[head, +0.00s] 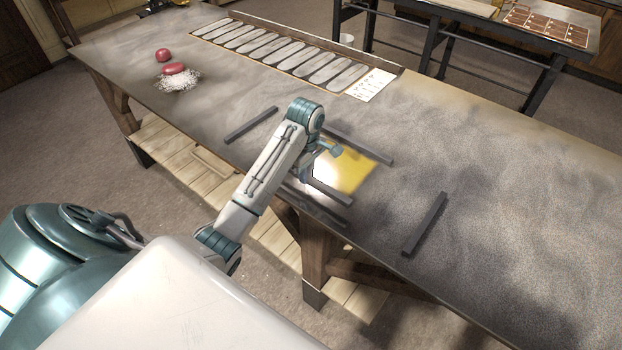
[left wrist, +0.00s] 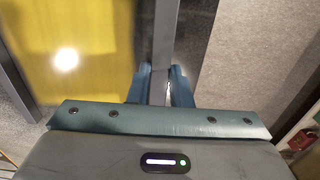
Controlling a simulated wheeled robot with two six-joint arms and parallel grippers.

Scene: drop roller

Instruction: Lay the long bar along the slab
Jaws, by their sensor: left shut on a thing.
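The yellow slab (head: 350,172) lies flat near the table's front edge; it also shows in the left wrist view (left wrist: 80,55). My left gripper (left wrist: 164,88) is shut on a long dark grey bar (left wrist: 166,35), with its fingers on either side of it. In the head view this bar (head: 334,194) runs along the slab's near side, partly hidden by my arm. Whether it touches the slab or table is unclear. Another dark bar (head: 365,149) lies along the slab's far side. My right gripper is out of view.
Loose dark bars lie to the left (head: 250,125) and right (head: 425,225). A dark strip (head: 325,211) shows near the front edge, bar or shadow unclear. Red round things (head: 163,55) and a long tray (head: 290,55) are further back.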

